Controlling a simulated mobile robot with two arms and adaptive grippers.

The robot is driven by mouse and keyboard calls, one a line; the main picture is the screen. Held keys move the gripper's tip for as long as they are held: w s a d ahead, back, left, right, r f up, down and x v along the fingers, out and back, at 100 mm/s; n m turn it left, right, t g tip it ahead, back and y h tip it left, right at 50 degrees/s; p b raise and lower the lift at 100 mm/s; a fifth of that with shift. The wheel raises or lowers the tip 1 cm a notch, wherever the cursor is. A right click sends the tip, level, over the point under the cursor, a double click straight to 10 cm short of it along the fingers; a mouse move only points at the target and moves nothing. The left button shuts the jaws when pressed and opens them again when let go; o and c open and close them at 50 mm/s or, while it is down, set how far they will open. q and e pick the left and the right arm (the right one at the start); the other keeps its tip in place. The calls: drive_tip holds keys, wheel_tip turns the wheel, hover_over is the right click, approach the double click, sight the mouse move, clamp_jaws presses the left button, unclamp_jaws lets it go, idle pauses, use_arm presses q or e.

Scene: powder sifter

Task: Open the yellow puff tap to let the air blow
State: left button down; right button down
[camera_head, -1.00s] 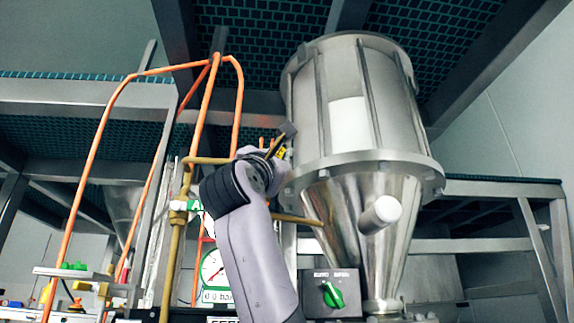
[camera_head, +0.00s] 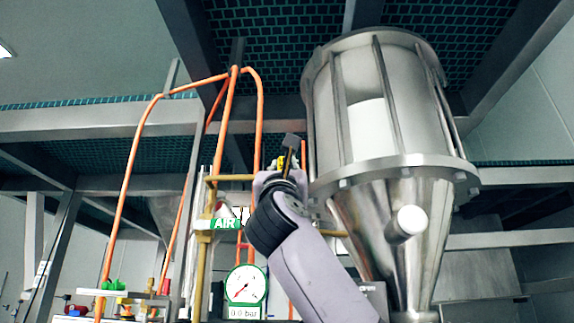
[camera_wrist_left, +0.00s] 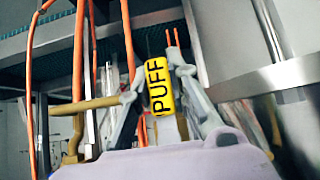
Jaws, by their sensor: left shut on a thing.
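The yellow tap handle marked PUFF (camera_wrist_left: 158,88) stands nearly upright in the left wrist view, between the two fingers of my left gripper (camera_wrist_left: 156,80). The fingers are closed on its sides. In the head view my left gripper (camera_head: 284,168) is beside the hopper's left side, at the brass pipe, and only a little yellow of the tap (camera_head: 285,161) shows past the fingers. The rest of the tap is hidden by my gripper. My right gripper is in neither view.
The steel hopper (camera_head: 405,185) stands close on the right. A green AIR label (camera_head: 225,224) and a gauge reading 0.0 bar (camera_head: 245,285) are to the left. Orange hoses (camera_head: 131,165) arch at the left. A steel frame (camera_head: 100,120) runs behind.

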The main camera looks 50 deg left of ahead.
use_arm(q)
drive_tip(key=c, duration=1.8)
unclamp_jaws()
drive_tip(key=o, duration=0.3)
drive_tip(key=shift+s+d, duration=0.1)
drive_tip(key=v, duration=0.7)
drive_tip(key=shift+d+f, duration=0.1)
drive_tip(key=shift+f, duration=0.1)
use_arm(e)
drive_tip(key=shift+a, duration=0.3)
